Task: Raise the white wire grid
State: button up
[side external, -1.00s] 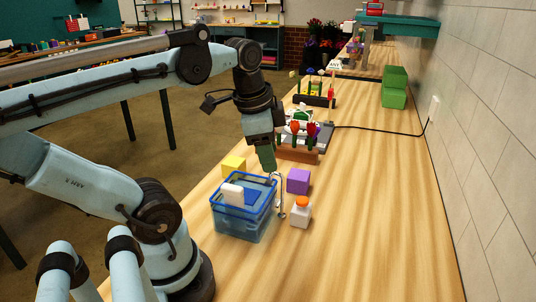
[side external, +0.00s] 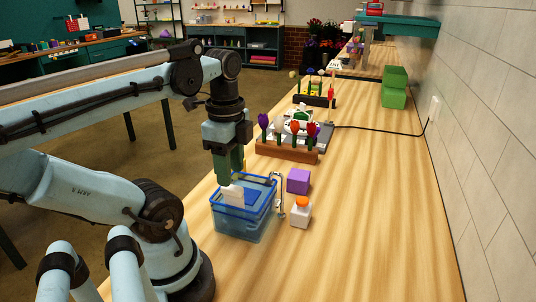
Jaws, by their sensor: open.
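A clear blue tub (side external: 240,227) with a blue rim stands on the near part of the wooden bench. An upright white piece (side external: 233,195) and a dark blue piece (side external: 252,197) show at its top. I cannot make out white wire mesh; whether the white piece belongs to the grid cannot be told. My gripper (side external: 231,178) points down with open jaws just above the white piece, at the tub's back left. Whether the fingers touch or straddle it is unclear. The tub's inside is mostly hidden.
A thin metal hook (side external: 279,192) stands at the tub's right side. A purple cube (side external: 298,181) and a white box with an orange top (side external: 300,212) are to the right. A brown rack of flowers (side external: 287,151) stands behind. The bench's right side is clear.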

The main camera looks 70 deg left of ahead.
jog(key=shift+f, duration=1.95)
grip_shut()
